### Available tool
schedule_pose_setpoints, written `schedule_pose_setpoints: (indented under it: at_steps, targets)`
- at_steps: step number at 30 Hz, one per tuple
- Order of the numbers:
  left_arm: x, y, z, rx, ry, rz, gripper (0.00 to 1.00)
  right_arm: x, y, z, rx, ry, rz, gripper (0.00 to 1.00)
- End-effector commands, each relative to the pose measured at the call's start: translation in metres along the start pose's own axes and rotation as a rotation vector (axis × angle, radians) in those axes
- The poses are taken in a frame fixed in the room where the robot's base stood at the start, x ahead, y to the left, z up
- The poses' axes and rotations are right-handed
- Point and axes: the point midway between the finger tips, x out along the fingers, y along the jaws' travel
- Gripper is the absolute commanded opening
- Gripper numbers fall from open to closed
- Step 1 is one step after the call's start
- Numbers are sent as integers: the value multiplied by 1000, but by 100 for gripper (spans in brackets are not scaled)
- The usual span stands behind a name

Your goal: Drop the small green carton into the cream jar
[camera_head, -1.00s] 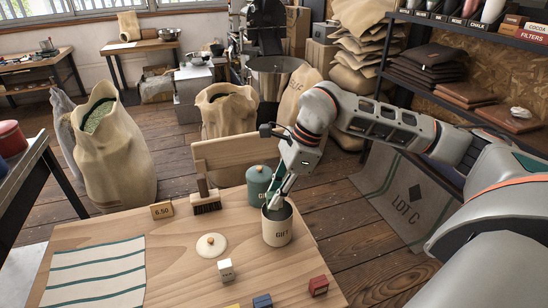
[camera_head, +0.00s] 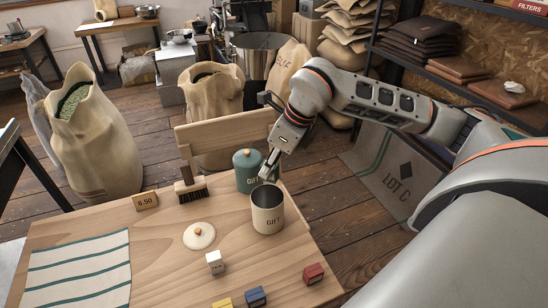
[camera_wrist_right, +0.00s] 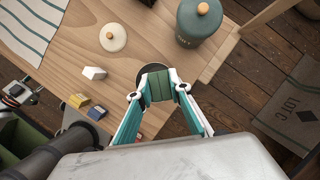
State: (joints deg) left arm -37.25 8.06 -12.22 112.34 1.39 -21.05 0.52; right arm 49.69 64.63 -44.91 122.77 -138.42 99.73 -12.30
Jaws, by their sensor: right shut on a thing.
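The cream jar (camera_head: 268,216), marked GIFT, stands open and upright near the right edge of the wooden table. Its dark mouth shows partly behind the fingertips in the right wrist view (camera_wrist_right: 143,70). My right gripper (camera_head: 267,174) is just above the jar's rim, toward its back. In the right wrist view my right gripper (camera_wrist_right: 158,86) is shut on the small green carton (camera_wrist_right: 158,83), held between the fingertips over the jar's mouth. The carton is hard to make out in the head view. My left gripper is not in view.
A lidded teal jar (camera_head: 247,172) stands close behind the cream jar. A round cream lid (camera_head: 199,236), a brush (camera_head: 190,188), a price sign (camera_head: 146,201) and a striped cloth (camera_head: 78,272) lie to the left. White (camera_head: 215,262), red (camera_head: 314,273), blue and yellow cartons are in front.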

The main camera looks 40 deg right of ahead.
Motion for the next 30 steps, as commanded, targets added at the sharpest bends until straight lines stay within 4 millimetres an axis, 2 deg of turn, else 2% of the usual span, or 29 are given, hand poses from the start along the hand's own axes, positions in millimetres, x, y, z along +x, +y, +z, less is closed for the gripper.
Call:
schedule_pose_setpoints:
  at_steps: [1, 6, 16, 17, 18, 30]
  targets:
    - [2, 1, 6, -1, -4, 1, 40, 8, 4, -1, -2, 1, 2, 1]
    - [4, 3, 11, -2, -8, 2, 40, 15, 10, -2, -5, -1, 2, 1]
    - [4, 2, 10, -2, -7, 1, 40, 16, 11, -1, -4, -1, 1, 1]
    - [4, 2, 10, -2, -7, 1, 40, 16, 11, -1, -4, -1, 1, 26]
    - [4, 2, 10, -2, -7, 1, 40, 16, 10, -1, -4, -1, 1, 37]
    - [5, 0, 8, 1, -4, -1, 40, 13, 10, -1, -4, -2, 1, 38]
